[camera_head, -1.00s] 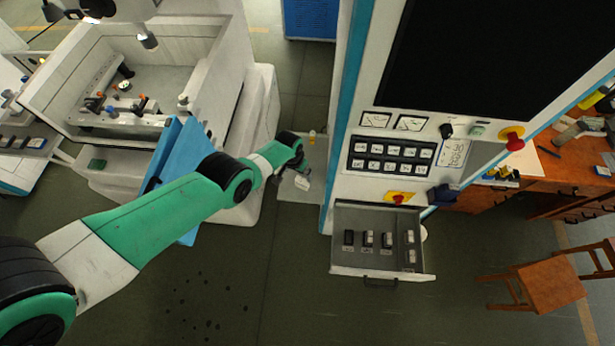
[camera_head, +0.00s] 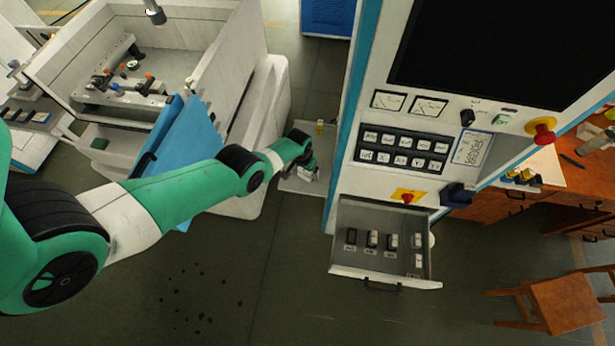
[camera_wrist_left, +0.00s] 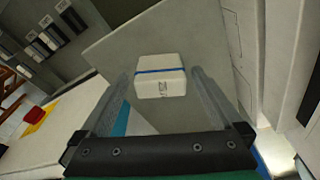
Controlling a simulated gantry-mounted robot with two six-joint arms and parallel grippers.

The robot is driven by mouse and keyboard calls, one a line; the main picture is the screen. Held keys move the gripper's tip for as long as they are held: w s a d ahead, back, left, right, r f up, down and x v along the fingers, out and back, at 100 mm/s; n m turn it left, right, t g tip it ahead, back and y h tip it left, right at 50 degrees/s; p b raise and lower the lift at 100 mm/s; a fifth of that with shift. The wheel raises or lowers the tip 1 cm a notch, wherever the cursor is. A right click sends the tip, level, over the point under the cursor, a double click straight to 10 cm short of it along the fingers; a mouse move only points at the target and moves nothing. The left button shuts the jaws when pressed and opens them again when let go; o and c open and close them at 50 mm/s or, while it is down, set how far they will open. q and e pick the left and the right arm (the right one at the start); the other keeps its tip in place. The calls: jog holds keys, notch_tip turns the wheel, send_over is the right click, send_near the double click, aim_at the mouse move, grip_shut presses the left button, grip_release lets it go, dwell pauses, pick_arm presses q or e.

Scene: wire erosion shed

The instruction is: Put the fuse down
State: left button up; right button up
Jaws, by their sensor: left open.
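The fuse is a white block with a blue band, centred in the left wrist view (camera_wrist_left: 161,86). It appears to lie on a flat grey plate (camera_wrist_left: 125,45), between my left gripper's fingertips; small gaps show at its sides. In the head view the same grey plate (camera_head: 322,145) juts out beside the tall white cabinet. My left gripper (camera_head: 309,173) is over its near part, with a small pale patch, likely the fuse, at its tips. The left gripper is open. Whether the fuse rests fully on the plate is hard to tell. My right gripper is out of view.
An open grey drawer (camera_head: 385,273) with several small black and white pieces sticks out below the cabinet's button panel (camera_head: 402,149). A white machine tub (camera_head: 262,150) stands to the left.

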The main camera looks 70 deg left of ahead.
pick_arm(q)
jog(key=shift+f, duration=0.35)
jog(key=c, duration=1.6)
